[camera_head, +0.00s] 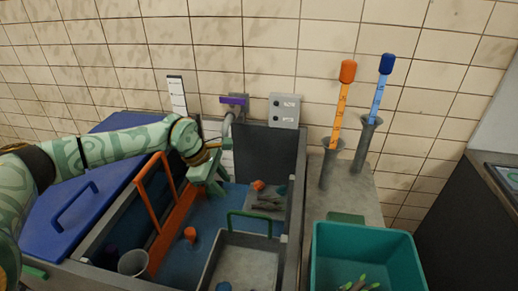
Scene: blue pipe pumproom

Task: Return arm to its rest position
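My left arm (125,145), pale green with darker swirls, reaches in from the left over the blue lid and the tank. My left gripper (212,182) hangs over the tank's middle, right of the orange frame's upright handle. It points down and away toward the tank. Its fingers are small and partly overlapped by the wrist, so I cannot tell how far apart they are. I see nothing clearly held in it. My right gripper is not in view.
The grey-walled tank (299,200) holds blue water, an orange frame (172,228), a grey tray (247,262) with a green handle and a pale cup (132,263). A blue lid (85,205) lies left. A teal bin (366,250) and two tall holders with orange and blue sticks stand right.

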